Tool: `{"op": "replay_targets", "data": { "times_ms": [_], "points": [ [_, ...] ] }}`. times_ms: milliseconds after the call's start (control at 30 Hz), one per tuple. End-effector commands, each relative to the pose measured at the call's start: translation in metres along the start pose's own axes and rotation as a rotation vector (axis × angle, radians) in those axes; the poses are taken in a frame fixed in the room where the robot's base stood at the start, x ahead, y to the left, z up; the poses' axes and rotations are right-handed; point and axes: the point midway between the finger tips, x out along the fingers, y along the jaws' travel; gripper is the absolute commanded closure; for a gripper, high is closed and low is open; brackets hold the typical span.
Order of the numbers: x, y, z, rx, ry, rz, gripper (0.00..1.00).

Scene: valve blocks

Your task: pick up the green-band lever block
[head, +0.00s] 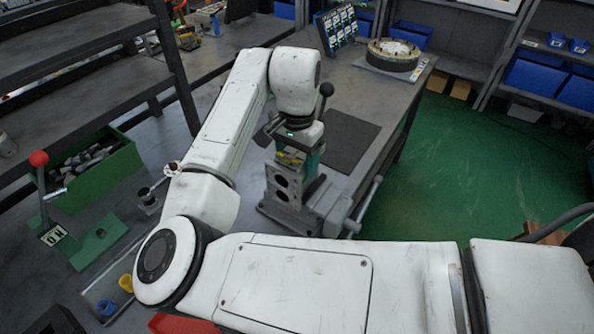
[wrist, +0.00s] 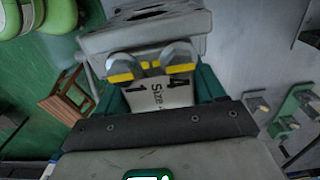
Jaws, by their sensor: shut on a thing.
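My gripper (head: 291,158) points down over the grey vise (head: 283,202) on the bench. My gripper is shut on this block. Two grey stubs with yellow stripes (wrist: 179,58) show just beyond the label. A green band on the block cannot be made out. A black-knobbed lever (head: 325,90) rises behind my wrist; its base is hidden, so I cannot tell what it belongs to.
A red-knobbed lever (head: 38,159) stands on a green plate at the left, near a green bin of dark parts (head: 117,172). A round fixture (head: 393,56) and a tilted panel (head: 336,29) stand on the far bench. Green floor lies open at the right.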

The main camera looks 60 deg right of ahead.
Motion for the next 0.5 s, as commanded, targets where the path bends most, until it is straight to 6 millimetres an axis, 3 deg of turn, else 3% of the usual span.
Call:
{"op": "replay_targets", "data": {
  "times_ms": [433,500],
  "points": [
    [-0.0003,0.0004,-0.0001,0.001,0.000,0.001,1.00],
    [-0.0003,0.0004,-0.0001,0.001,0.000,0.001,1.00]
  ]
}}
